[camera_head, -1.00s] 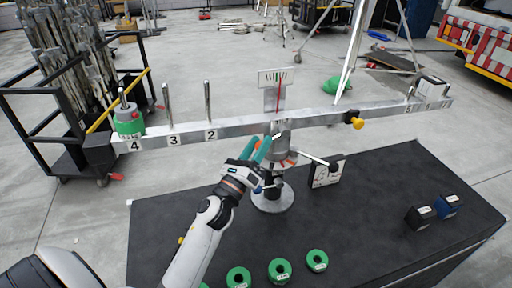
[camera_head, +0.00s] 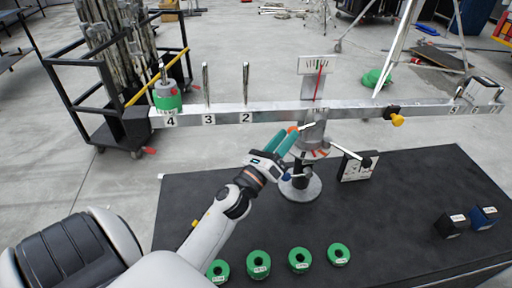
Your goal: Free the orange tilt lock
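A small orange part (camera_head: 292,130), perhaps the tilt lock, shows beside the metal post (camera_head: 313,133) under the balance beam (camera_head: 340,109). My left gripper (camera_head: 290,139) comes up from lower left, its two teal fingers just left of the post. The fingertips overlap the orange part in the picture; whether they touch it, or close on anything, I cannot tell. A pale piece shows just beyond the fingertips. The beam's red pointer (camera_head: 319,80) stands near the middle of its scale plate (camera_head: 312,65). My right gripper is not in view.
A green weight (camera_head: 167,98) sits on the beam's left-end peg. A yellow knob (camera_head: 397,120) is under the beam's right half. A black-knobbed lever (camera_head: 347,152) sticks out right of the post. Several green ring weights (camera_head: 259,264) line the black table's (camera_head: 400,220) front.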

